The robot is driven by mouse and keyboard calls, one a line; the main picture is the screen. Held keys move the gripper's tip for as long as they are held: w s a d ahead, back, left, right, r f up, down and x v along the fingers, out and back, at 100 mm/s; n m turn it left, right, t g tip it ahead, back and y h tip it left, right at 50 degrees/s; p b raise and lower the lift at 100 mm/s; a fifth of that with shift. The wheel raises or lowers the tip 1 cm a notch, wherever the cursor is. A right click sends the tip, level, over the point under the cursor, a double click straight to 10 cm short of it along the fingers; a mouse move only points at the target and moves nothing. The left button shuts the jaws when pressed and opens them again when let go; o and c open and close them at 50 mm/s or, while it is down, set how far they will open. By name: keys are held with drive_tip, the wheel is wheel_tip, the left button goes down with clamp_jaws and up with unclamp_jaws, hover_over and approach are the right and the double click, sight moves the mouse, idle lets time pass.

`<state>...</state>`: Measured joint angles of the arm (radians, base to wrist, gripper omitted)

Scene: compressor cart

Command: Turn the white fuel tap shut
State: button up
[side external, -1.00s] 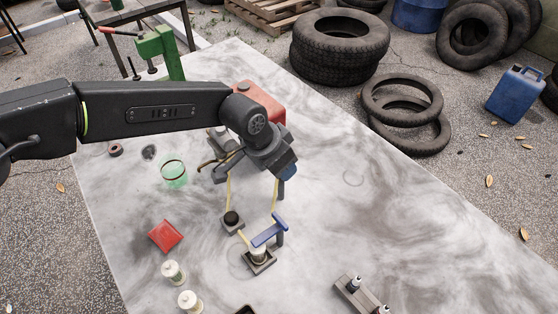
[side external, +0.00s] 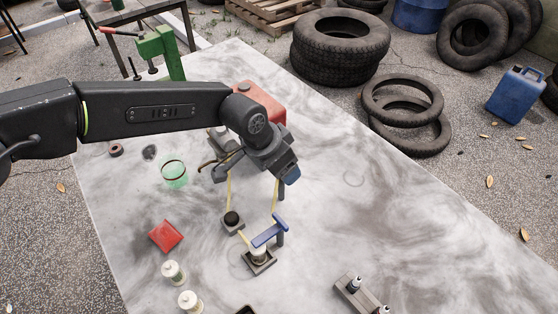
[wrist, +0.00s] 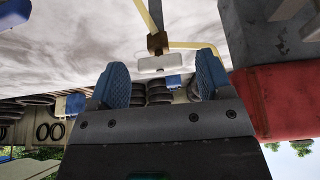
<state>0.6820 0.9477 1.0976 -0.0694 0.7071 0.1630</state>
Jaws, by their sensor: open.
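The white fuel tap handle (wrist: 151,63) is a small pale bar below a brass body (wrist: 157,42), with yellow hose running from it. In the wrist view it appears in the gap between my fingertips, near the left-centre of that gap. My gripper (wrist: 162,66) is open, with a blue-padded finger on each side, and no contact with the handle shows. How far the handle is in depth is hard to tell. In the side view my gripper (side external: 290,174) is low beside the red tank (side external: 262,103), and I cannot make out the tap there, as my wrist covers that area.
A blue lever (side external: 269,233) stands on a post valve in front of my gripper. A black knob (side external: 232,218) on a block sits left of it. Yellow hose (side external: 229,190) links these parts. A red pouch (side external: 166,236) and white-capped jars lie nearer. The right tabletop (side external: 370,215) is mostly clear.

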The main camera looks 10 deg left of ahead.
drive_tip(key=v, duration=1.4)
drive_tip(key=shift+f, duration=0.1)
drive_tip(key=s+a+r+n+t, duration=0.1)
drive_tip(key=s+a+r, duration=0.15)
drive_tip(key=a, duration=0.45)
drive_tip(key=s+a+r+n+y, duration=0.15)
drive_tip(key=a+r, duration=0.25)
drive_tip(key=a, duration=0.4)
drive_tip(key=s+a+r+n+t, duration=0.1)
drive_tip(key=s+a+r+n, duration=0.1)
drive_tip(key=a+r, duration=0.35)
drive_tip(key=s+a+f+n+y, duration=0.1)
drive_tip(key=s+a+f+n, duration=0.1)
drive_tip(key=s+a, duration=0.5)
drive_tip(key=s+a+f+n, duration=0.2)
drive_tip(key=s+a+f, duration=0.2)
drive_tip(key=s+a, duration=0.4)
drive_tip(key=shift+s+a+n+t+y, duration=0.3)
drive_tip(key=shift+s+a+n+y, duration=0.05)
drive_tip(key=shift+s, duration=0.3)
